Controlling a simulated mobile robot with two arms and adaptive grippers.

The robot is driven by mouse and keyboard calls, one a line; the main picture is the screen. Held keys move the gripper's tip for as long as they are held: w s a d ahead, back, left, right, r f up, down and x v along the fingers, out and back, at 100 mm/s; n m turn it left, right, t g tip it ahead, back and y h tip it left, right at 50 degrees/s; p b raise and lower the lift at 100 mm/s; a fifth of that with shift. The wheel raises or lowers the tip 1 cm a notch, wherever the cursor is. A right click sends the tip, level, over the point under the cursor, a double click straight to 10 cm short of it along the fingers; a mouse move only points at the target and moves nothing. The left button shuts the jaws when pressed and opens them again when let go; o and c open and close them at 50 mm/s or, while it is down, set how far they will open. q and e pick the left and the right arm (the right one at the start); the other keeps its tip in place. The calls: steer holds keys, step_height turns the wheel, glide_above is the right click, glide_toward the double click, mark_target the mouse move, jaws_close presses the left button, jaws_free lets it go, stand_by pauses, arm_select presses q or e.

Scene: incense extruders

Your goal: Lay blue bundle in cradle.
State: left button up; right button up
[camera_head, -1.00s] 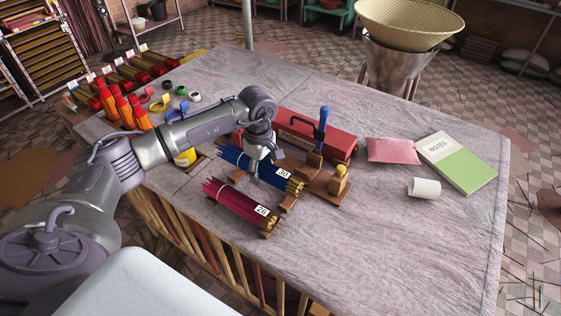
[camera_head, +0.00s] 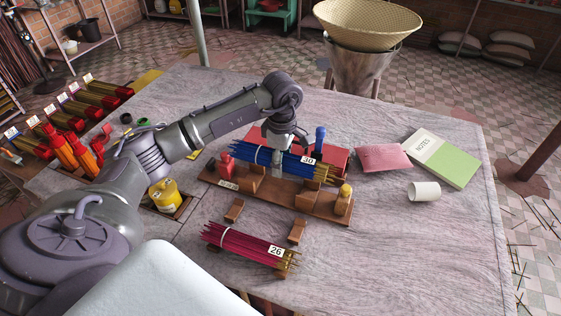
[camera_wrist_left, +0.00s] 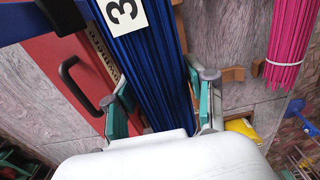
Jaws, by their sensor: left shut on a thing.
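The blue bundle (camera_head: 272,160), tagged 30, is gripped near its middle by my left gripper (camera_head: 279,163). In the left wrist view the blue bundle (camera_wrist_left: 150,70) runs between the two teal fingers of the gripper (camera_wrist_left: 163,108). In the head view the bundle appears over the brown wooden cradle board (camera_head: 318,203), with its blocks partly behind or below it. I cannot tell whether the bundle touches the blocks. My right gripper is not in view.
Two small wooden supports (camera_head: 297,231) stand bare before the board. A magenta bundle (camera_head: 240,243), tagged 26, lies in front. A red box (camera_head: 338,158) is behind the cradle. The front-right table is clear.

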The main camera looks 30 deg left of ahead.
arm_select(q)
steer(key=shift+f+b, duration=0.3)
steer(key=shift+f, duration=0.25)
steer(key=shift+d+f+b, duration=0.1)
steer(key=shift+f+b, duration=0.35)
steer(key=shift+f, duration=0.3)
step_height(320, 180, down, 4)
steer(key=shift+f+b, duration=0.1)
steer(key=shift+b, duration=1.15)
steer(key=shift+f+b, duration=0.35)
steer(key=shift+f, duration=0.3)
steer(key=o, duration=0.9)
steer(key=shift+o, duration=0.2)
